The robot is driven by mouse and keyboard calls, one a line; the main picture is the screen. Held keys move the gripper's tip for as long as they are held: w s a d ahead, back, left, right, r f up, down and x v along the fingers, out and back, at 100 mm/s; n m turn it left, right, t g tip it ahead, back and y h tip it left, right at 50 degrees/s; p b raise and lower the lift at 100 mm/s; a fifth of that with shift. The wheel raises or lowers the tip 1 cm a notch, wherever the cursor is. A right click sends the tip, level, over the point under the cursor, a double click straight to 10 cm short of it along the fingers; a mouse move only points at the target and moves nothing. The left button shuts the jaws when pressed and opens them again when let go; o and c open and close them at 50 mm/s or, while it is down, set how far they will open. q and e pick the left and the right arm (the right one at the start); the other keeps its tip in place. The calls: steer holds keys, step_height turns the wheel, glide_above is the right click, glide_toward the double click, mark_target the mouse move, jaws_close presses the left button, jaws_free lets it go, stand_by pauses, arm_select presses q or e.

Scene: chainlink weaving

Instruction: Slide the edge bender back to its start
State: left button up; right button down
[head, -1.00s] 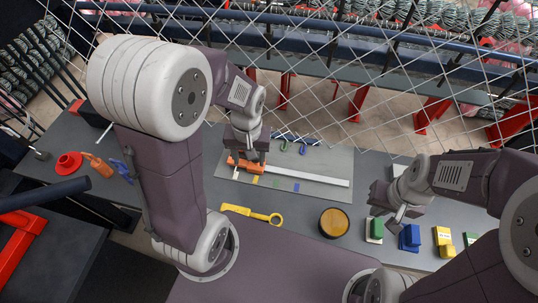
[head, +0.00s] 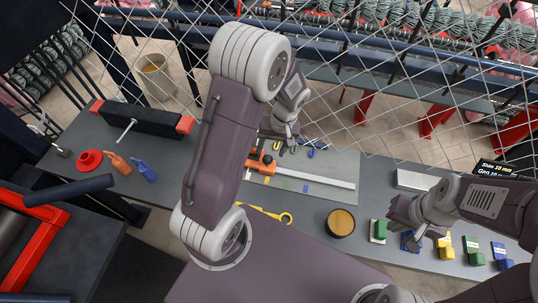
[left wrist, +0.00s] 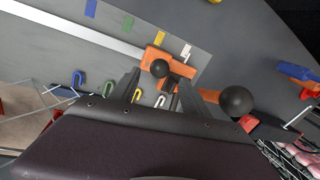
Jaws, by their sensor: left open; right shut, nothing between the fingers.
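The edge bender's orange carriage (head: 263,163) sits on a pale straight rail (head: 320,180) on a grey plate (head: 340,162) with coloured marks. The carriage is at the left end of the rail, beside the yellow mark. In the left wrist view the carriage (left wrist: 156,57) has a black ball knob (left wrist: 160,68); the yellow mark (left wrist: 163,38) and white mark (left wrist: 186,50) lie beside it. My left gripper (head: 275,138) is open and empty, just behind the carriage. Its fingers (left wrist: 158,88) show near the knob; contact is unclear. My right gripper (head: 418,240) is shut and empty near the coloured blocks.
Small hooks (head: 310,152) lie behind the rail. A yellow tool (head: 265,213) and a round tin (head: 341,222) lie in front. A green block (head: 379,230) and several others stand at right. A wire mesh (head: 360,90) rises at the back. A black bar (head: 145,120) lies at left.

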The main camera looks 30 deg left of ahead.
mark_target(269, 156)
arm_select(q)
steer(key=f, duration=0.2)
steer(key=a+f, duration=0.1)
steer(key=f, duration=0.2)
steer(key=shift+s, duration=0.15)
jaws_close()
stand_by(1.2)
